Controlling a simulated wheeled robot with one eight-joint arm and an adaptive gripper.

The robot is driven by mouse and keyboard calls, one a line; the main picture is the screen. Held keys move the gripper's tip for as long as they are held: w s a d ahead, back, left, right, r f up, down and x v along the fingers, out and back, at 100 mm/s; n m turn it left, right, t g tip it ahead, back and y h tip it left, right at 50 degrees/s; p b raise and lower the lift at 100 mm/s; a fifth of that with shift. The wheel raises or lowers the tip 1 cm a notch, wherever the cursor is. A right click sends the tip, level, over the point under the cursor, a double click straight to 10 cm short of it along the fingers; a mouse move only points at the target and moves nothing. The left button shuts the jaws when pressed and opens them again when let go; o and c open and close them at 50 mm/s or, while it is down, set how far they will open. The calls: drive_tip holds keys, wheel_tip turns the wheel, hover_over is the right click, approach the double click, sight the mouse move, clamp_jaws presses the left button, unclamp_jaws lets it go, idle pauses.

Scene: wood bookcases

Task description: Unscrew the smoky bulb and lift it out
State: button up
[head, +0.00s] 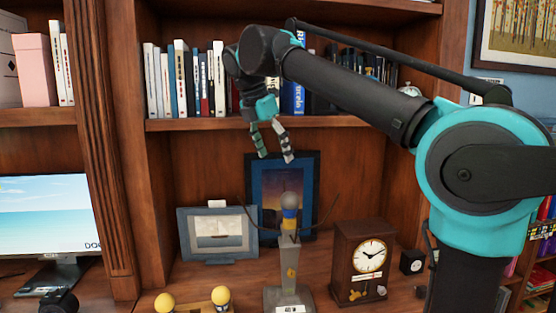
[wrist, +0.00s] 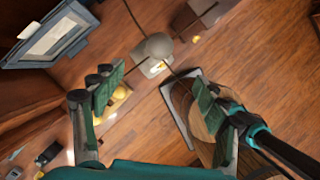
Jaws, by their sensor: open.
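The smoky bulb (head: 290,200) is a grey globe upright on top of a lamp stand (head: 289,262) with a blue and yellow collar below the globe. The stand rests on the desk. My gripper (head: 277,157) is open and empty, above the bulb and slightly left of it in the head view, apart from it. In the wrist view the grey globe (wrist: 158,45) shows beyond and between the spread fingers (wrist: 157,76). The globe hides most of the collar there.
Two yellow bulbs (head: 221,294) stand on a wooden holder at the front. A clock (head: 365,256) stands right of the lamp stand. A dark-framed picture (head: 267,172) and a grey-framed picture (head: 214,246) stand behind. A shelf of books (head: 185,80) is above. Thin dark curved arms flank the bulb.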

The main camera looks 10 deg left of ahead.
sight(290, 193)
drive_tip(key=x, duration=1.7)
drive_tip(key=shift+s+f, duration=0.1)
drive_tip(key=shift+f, duration=0.05)
drive_tip(key=c, duration=1)
drive_tip(key=n+y, duration=0.1)
drive_tip(key=n, duration=0.2)
drive_tip(key=n+t+y, duration=0.1)
drive_tip(key=n, duration=0.2)
drive_tip(key=n+y, duration=0.2)
drive_tip(key=n, duration=0.2)
drive_tip(key=shift+a+n, duration=0.1)
drive_tip(key=shift+n, duration=0.3)
